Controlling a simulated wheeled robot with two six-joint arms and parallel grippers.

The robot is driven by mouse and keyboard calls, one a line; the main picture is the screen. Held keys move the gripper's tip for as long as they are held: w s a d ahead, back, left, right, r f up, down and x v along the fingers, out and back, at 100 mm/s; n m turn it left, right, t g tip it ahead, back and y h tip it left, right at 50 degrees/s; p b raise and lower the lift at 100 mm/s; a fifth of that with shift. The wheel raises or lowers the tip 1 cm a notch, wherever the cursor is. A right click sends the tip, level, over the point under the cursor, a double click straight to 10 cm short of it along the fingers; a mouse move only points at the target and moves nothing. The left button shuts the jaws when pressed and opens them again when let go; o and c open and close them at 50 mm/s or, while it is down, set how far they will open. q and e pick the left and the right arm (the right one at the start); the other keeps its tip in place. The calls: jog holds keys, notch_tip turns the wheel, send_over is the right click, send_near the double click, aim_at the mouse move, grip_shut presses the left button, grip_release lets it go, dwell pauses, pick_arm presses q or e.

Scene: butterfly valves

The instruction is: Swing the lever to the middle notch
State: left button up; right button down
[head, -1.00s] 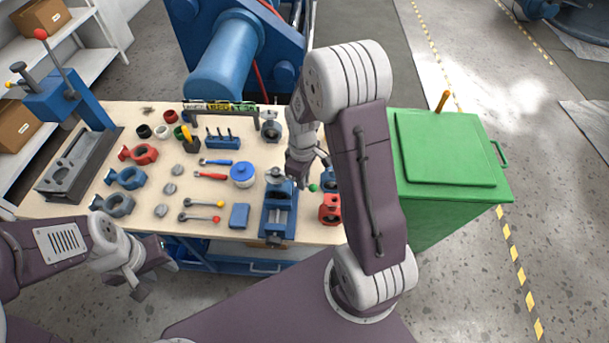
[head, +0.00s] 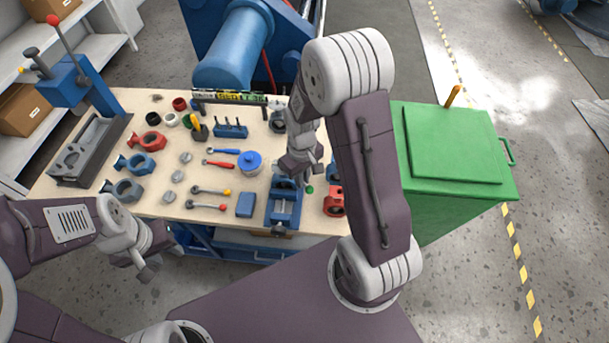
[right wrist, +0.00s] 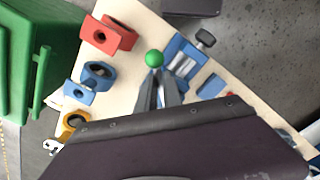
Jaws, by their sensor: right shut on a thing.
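The lever's green ball knob (head: 309,189) shows just below my right gripper (head: 302,176) on the right part of the bench. In the right wrist view the green knob (right wrist: 154,58) sticks out past the fingertips of my right gripper (right wrist: 160,84), which is shut on the lever just behind the knob. The lever's shaft, its valve and the notches are hidden by the hand, so the lever's notch cannot be read. My left gripper (head: 146,266) hangs empty in front of the bench's front edge, away from the valves; its finger gap is unclear.
A blue vise (head: 284,207) stands close left of the lever. A red valve body (head: 333,202) stands to its right. The right wrist view shows a blue valve body (right wrist: 97,75) nearby. A green cabinet (head: 440,195) stands right of the bench (head: 171,211).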

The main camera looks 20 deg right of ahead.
jog(key=shift+s+a+m, duration=0.1)
jog(key=shift+a+m, duration=0.3)
jog(key=shift+m, duration=0.2)
jog(key=c, duration=1.4)
grip_release()
jog(key=shift+r, duration=0.1)
notch_tip(320, 180, up, 7)
jog(key=p, duration=0.6)
jog(key=shift+p, duration=0.35)
